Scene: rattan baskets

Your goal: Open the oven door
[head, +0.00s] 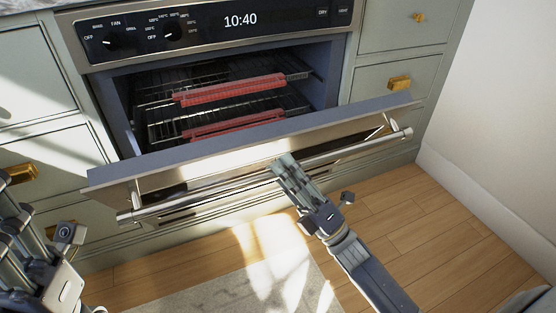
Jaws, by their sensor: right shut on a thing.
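The oven (215,100) is built into the cabinets, and its door (245,144) is tilted partly open, top edge outward. The cavity shows above the door. A metal bar handle (370,146) runs along the door's front. My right gripper (283,168) reaches up from the lower right and is shut on the handle near its middle; the fingertips partly cover the bar. My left gripper (12,205) is at the left edge, apart from the door and partly cut off, so its jaw state is unclear.
Two wire racks with red front guards (228,89) are inside the oven. Green-grey drawers with brass knobs (400,82) flank it. A white wall (500,110) stands at right. Wooden floor (410,215) and a pale rug (230,293) lie clear below the door.

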